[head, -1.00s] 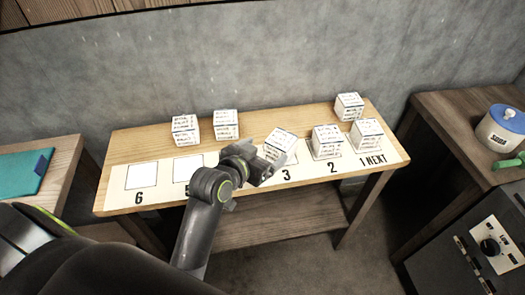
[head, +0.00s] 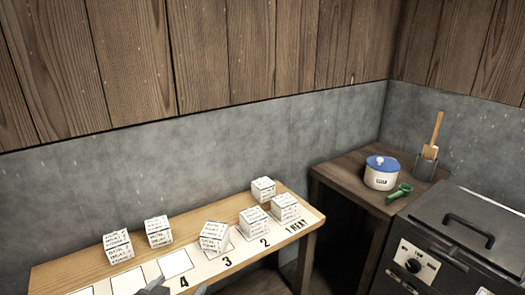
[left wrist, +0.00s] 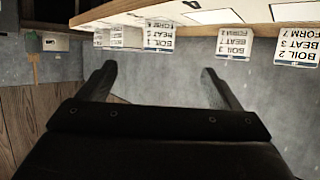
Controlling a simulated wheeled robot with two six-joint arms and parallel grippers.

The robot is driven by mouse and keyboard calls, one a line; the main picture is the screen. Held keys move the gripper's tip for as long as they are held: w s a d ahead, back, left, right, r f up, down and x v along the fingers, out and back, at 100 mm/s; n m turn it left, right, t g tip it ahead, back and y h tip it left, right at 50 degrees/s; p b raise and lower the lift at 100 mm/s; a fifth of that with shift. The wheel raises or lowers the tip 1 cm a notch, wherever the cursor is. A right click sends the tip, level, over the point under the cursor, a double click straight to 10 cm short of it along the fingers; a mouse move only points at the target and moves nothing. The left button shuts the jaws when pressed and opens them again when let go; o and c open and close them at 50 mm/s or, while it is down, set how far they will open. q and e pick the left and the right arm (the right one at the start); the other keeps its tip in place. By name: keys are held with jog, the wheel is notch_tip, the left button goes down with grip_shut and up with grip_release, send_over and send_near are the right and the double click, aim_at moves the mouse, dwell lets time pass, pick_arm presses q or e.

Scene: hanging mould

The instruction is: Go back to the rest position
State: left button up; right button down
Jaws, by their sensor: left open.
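My left gripper (head: 155,288) shows only in part at the bottom edge of the head view, in front of the bench near the number 4. In the left wrist view its two fingers (left wrist: 158,72) are apart with nothing between them. White lettered cubes stand on the number strip (head: 175,263): one at 1 NEXT (head: 285,208), one at 2 (head: 253,221), and a slightly turned one at 3 (head: 213,236). Three more stand behind the strip: one at right (head: 263,190) and two at left (head: 158,231) (head: 118,248). My right gripper is not seen.
The wooden bench (head: 60,275) stands along a grey wall. A dark appliance (head: 445,250) stands at front right.

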pick_arm(q)
jog(key=s+a+f+n+g+y, duration=0.1)
jog(key=s+a+f+g, duration=0.25)
jog(key=s, duration=0.55)
jog(key=s+a+f+n+g+y, duration=0.1)
jog(key=s+a+f+g+y, duration=0.25)
jog(key=s, duration=0.65)
jog(key=s+a+f+n+g, duration=0.1)
jog(key=s+a+f+g, duration=0.3)
jog(key=s, duration=0.5)
jog(key=s+d+f+x, duration=0.1)
jog(key=s+x, duration=0.1)
jog(key=x, duration=1)
jog(key=s+d+x, duration=0.1)
jog(key=s+x, duration=0.2)
jog(key=x, duration=0.9)
jog(key=s+d+f+g, duration=0.1)
jog(key=s+f, duration=1.3)
jog(key=f, duration=0.3)
jog(key=shift+d+h, duration=0.15)
jog(key=shift+h, duration=0.3)
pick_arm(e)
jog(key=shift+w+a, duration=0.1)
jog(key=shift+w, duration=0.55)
pick_arm(q)
jog(key=shift+s, duration=0.1)
